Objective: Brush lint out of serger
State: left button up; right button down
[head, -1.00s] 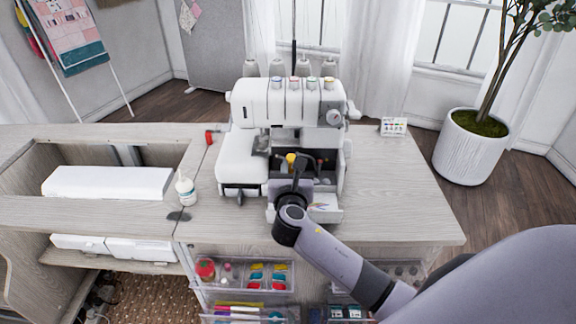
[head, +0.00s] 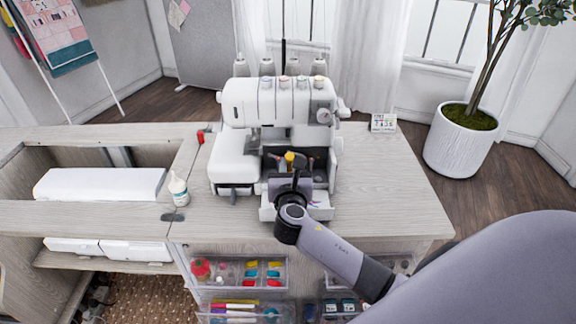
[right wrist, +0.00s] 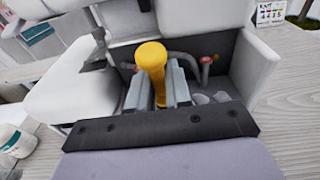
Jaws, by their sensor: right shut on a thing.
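The white serger (head: 268,105) stands on the cabinet top with its front cover open. My right gripper (head: 291,165) reaches into the open front of the serger. In the right wrist view, my right gripper (right wrist: 158,92) is shut on a yellow-handled tool (right wrist: 151,58), likely the lint brush. Its yellow end shows in the head view (head: 289,157). The tool's other end is hidden. Grey lint-like clumps (right wrist: 212,97) lie inside the serger, to the right of my fingers. My left gripper is not in view.
A white bottle (head: 178,190) stands left of the serger. A small red item (head: 200,136) lies behind it. A small card (head: 384,122) stands at the back right. The cabinet top (head: 385,185) right of the serger is clear. Clear drawers (head: 240,275) hold supplies below.

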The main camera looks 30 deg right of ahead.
jog(key=shift+s+d, duration=0.1)
jog(key=shift+s+d+r+p, duration=0.1)
jog(key=shift+s+d+p, duration=0.15)
jog(key=shift+p, duration=0.2)
jog(key=shift+d, duration=0.15)
jog(key=shift+d, duration=0.1)
jog(key=shift+s+d+p, duration=0.25)
jog(key=shift+d+p, duration=0.1)
jog(key=shift+p, duration=0.05)
jog(key=shift+w+a, duration=0.3)
jog(key=shift+a, duration=0.2)
